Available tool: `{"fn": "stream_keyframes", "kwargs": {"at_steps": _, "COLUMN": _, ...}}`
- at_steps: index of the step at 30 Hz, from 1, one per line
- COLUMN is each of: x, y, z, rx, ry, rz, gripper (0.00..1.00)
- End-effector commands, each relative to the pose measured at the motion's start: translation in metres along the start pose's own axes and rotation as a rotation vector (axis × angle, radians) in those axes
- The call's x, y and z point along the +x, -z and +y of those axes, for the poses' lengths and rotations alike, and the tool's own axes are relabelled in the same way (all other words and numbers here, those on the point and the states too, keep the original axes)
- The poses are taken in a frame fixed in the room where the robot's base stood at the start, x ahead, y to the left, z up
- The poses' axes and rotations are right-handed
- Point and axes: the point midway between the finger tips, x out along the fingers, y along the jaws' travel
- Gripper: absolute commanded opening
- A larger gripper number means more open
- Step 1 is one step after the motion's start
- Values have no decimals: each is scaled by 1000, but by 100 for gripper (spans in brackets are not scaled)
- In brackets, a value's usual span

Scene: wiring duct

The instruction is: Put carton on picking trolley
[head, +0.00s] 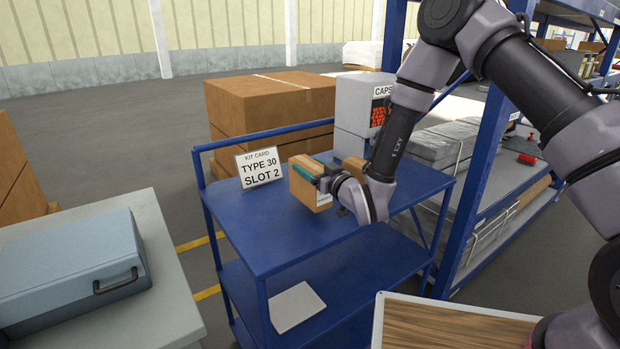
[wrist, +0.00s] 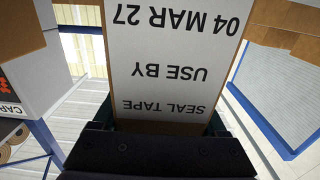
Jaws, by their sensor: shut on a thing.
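The carton (head: 309,187) is a small brown box with a white label on its face. In the head view it is at the top of the blue picking trolley (head: 283,236), to the right of the kit card. My gripper (head: 318,172) is shut on the carton from the right side. The carton's base looks at or very near the trolley top; I cannot tell whether it touches. In the wrist view the carton (wrist: 172,65) fills the middle, its label reading "SEAL TAPE", "USE BY" and "04 MAR 27" upside down. The gripper hides part of it.
A kit card (head: 259,167) reading "TYPE 30 SLOT 2" stands on the trolley top. Another brown box (head: 353,167) is behind my gripper. Large cartons (head: 270,105) and a blue rack (head: 483,180) stand beyond. A grey case (head: 70,270) is at left. The trolley's front top is clear.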

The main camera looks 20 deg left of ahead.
Motion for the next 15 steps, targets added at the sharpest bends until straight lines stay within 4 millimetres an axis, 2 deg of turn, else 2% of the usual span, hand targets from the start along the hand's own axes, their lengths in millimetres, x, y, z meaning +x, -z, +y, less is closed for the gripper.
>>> {"fn": "stream_keyframes", "kwargs": {"at_steps": 3, "x": 0, "y": -21, "z": -1, "rx": 0, "ry": 1, "rz": -3, "gripper": 0}}
{"fn": "stream_keyframes", "kwargs": {"at_steps": 5, "x": 0, "y": -27, "z": -1, "rx": 0, "ry": 1, "rz": -1, "gripper": 0}}
{"fn": "stream_keyframes", "kwargs": {"at_steps": 15, "x": 0, "y": -31, "z": 0, "rx": 0, "ry": 1, "rz": 0, "gripper": 0}}
